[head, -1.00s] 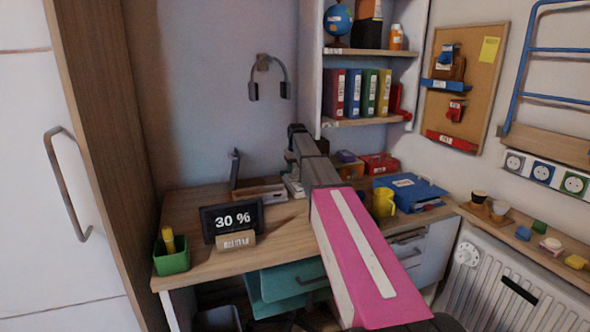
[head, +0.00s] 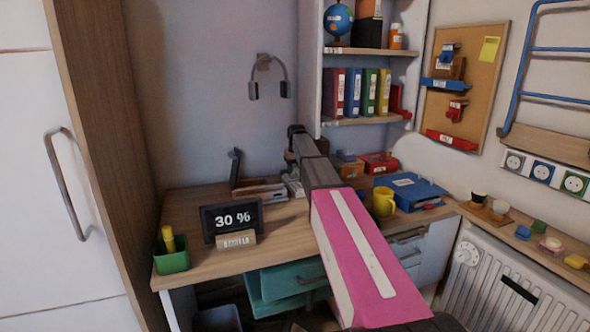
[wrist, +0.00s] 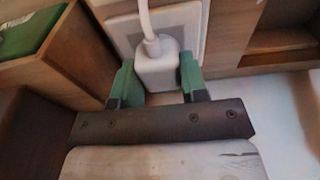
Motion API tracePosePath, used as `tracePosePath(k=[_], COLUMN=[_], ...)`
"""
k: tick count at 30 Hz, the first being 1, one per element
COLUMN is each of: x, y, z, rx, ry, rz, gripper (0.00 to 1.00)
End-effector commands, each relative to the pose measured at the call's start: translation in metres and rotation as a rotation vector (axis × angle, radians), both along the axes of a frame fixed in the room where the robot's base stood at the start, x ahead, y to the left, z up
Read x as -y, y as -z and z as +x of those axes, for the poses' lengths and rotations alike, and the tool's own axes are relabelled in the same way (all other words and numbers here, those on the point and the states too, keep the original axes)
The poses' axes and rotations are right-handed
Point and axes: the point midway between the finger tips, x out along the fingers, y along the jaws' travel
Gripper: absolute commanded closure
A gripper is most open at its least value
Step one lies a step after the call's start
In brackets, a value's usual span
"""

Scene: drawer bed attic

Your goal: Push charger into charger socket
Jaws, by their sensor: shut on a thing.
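In the wrist view, a white charger (wrist: 155,74) with a white cable (wrist: 146,22) stands between the two green fingertips of my gripper (wrist: 158,76). The fingers are shut on its sides. The charger is right in front of a white socket plate (wrist: 188,28), and its far side overlaps the plate. I cannot tell whether its pins are in, as that face is hidden. In the head view my arm reaches over the desk toward the back, and the fingers and charger cannot be made out there.
The desk (head: 290,234) carries a dark display (head: 232,219) reading 30 %, a green pot (head: 171,257), a yellow mug (head: 384,201) and a blue folder (head: 410,189). A shelf unit (head: 372,53) rises behind. Other wall sockets (head: 543,172) are at the right. In the wrist view, wooden pieces flank the plate.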

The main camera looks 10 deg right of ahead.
Motion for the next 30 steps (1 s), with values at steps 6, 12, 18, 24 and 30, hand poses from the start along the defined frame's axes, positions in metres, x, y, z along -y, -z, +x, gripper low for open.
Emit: tracePosePath(k=[6, 12, 18, 24, 30], x=[0.000, 0.000, 0.000, 0.000, 0.001], y=[0.004, 0.004, 0.004, -0.008, -0.043], z=[0.000, 0.000, 0.000, -0.001, -0.005], rx=[0.000, 0.000, 0.000, 0.001, 0.002], ry=[0.000, 0.000, 0.000, 0.000, 0.000], rz=[0.000, 0.000, 0.000, 0.000, 0.000], gripper=[0.81, 0.30, 0.30, 0.30, 0.30])
